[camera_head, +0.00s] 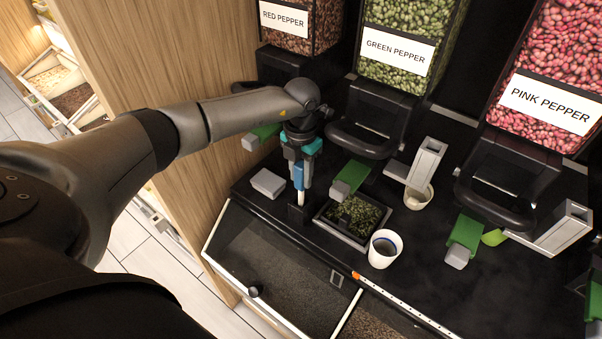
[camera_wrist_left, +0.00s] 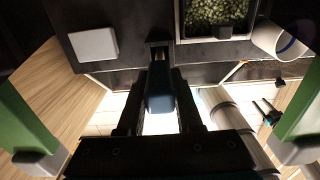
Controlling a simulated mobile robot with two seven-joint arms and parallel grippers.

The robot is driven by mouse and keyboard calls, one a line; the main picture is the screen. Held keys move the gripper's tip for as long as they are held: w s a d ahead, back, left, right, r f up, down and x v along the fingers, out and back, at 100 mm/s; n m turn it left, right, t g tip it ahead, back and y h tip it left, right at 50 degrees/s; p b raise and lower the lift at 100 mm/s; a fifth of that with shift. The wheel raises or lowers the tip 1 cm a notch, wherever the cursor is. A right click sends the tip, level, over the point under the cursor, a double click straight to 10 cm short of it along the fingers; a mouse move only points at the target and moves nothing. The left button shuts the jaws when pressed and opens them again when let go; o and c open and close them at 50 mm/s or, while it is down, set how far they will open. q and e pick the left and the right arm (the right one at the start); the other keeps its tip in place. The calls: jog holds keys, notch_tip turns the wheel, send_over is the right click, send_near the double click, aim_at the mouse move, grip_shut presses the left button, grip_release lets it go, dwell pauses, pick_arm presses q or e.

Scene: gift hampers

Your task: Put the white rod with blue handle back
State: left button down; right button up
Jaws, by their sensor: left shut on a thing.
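My left gripper (camera_head: 300,170) points down and is shut on the blue handle (camera_head: 298,184) of the white rod. The white rod (camera_head: 300,198) hangs upright below it over the front left of the black counter. Its lower end is at or just above a small black holder (camera_head: 297,214); I cannot tell whether it is inside. In the left wrist view the blue handle (camera_wrist_left: 160,95) sits between my dark fingers. A small dark shape with teal (camera_wrist_left: 268,113) at the right there looks like my right gripper, too small to read.
A black tray of green pepper (camera_head: 352,216) and a white cup (camera_head: 384,248) stand right of the rod. A grey block (camera_head: 267,183) lies left of it. Pepper dispensers (camera_head: 391,55) stand behind. A wooden panel (camera_head: 150,50) bounds the left side.

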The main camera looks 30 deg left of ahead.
pick_arm(q)
jog(key=shift+f+b, duration=0.75)
jog(key=shift+f, duration=0.25)
dwell(1.2)
jog(key=shift+c, duration=2.2)
grip_release()
jog(key=o, duration=0.4)
jog(key=shift+o, duration=0.2)
notch_tip(320, 180, up, 15)
jog(key=shift+r+b, duration=0.1)
jog(key=shift+b, duration=0.2)
